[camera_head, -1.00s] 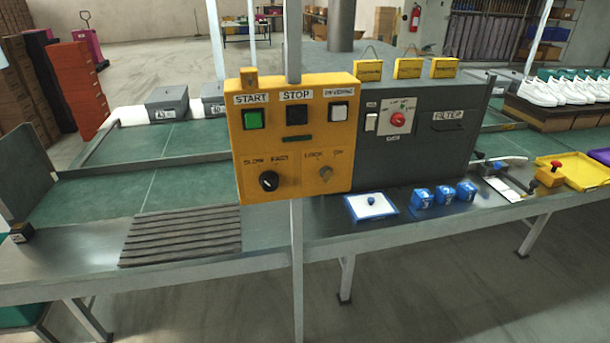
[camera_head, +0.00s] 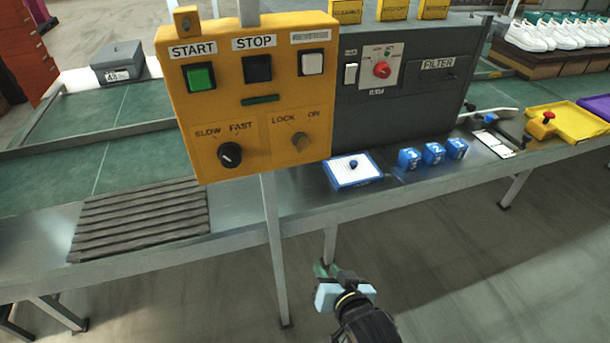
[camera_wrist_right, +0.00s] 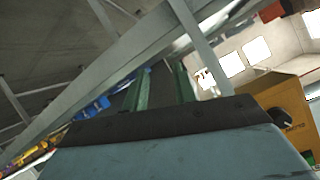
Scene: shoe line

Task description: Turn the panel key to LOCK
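The yellow control panel (camera_head: 240,110) stands on a post at the front of the line. Its panel key (camera_head: 301,142) is a small brass-coloured piece at the lower right, below the words LOCK and ON. I cannot tell clearly which word it points to. My right gripper (camera_head: 326,269) is low in front of the line, below and apart from the panel. In the right wrist view its two green fingers (camera_wrist_right: 162,88) stand apart with nothing between them. The panel's edge (camera_wrist_right: 285,100) shows at the right there; the key is not visible. My left gripper is out of view.
A black SLOW/FAST knob (camera_head: 230,154) sits left of the key, with START (camera_head: 199,77) and STOP (camera_head: 258,68) buttons above. A dark grey box (camera_head: 420,100) adjoins the panel on the right. Blue blocks (camera_head: 433,153) and a white tray (camera_head: 352,181) lie on the bench.

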